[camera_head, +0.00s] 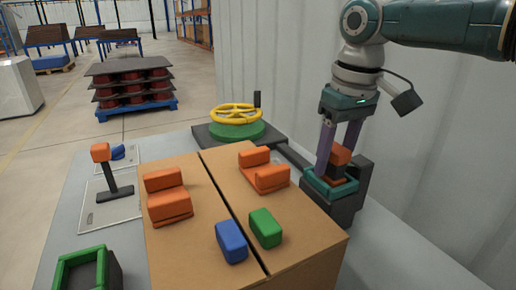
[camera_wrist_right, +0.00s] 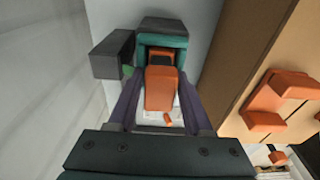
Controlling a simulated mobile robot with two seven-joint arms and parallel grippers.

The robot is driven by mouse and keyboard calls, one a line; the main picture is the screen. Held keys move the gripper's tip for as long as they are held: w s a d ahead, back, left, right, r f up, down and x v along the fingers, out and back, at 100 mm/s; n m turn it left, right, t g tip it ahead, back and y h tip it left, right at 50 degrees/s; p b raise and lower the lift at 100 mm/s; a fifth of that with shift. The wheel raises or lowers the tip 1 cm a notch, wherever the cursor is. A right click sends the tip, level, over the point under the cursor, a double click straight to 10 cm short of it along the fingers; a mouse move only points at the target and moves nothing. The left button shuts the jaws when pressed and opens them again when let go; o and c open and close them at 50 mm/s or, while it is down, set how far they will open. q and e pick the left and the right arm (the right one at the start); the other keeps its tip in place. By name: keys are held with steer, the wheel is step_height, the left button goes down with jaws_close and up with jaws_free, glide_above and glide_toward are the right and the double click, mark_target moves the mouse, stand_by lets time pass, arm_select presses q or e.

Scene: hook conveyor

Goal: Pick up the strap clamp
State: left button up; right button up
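A device with a teal frame (camera_head: 328,188), a dark grey body (camera_head: 349,207) and an orange block (camera_head: 341,154) on top stands at the right end of the table; I take it to be the strap clamp. My right gripper (camera_head: 334,165) points down over it, with one purple finger on each side of the orange block. In the right wrist view the orange block (camera_wrist_right: 161,88) lies between the fingers (camera_wrist_right: 160,80), with narrow gaps showing on both sides. The fingertips are close to the teal frame (camera_wrist_right: 162,41). My left gripper is not in view.
A cardboard box (camera_head: 212,218) left of the device carries orange pieces (camera_head: 168,203), a blue block (camera_head: 231,241) and a green block (camera_head: 265,228). A yellow handwheel (camera_head: 236,113) stands behind. A grey stand with an orange top (camera_head: 101,152) is at left. A pale wall is close on the right.

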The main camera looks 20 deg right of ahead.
jaws_close()
steer(key=shift+r, duration=0.15)
stand_by(0.4)
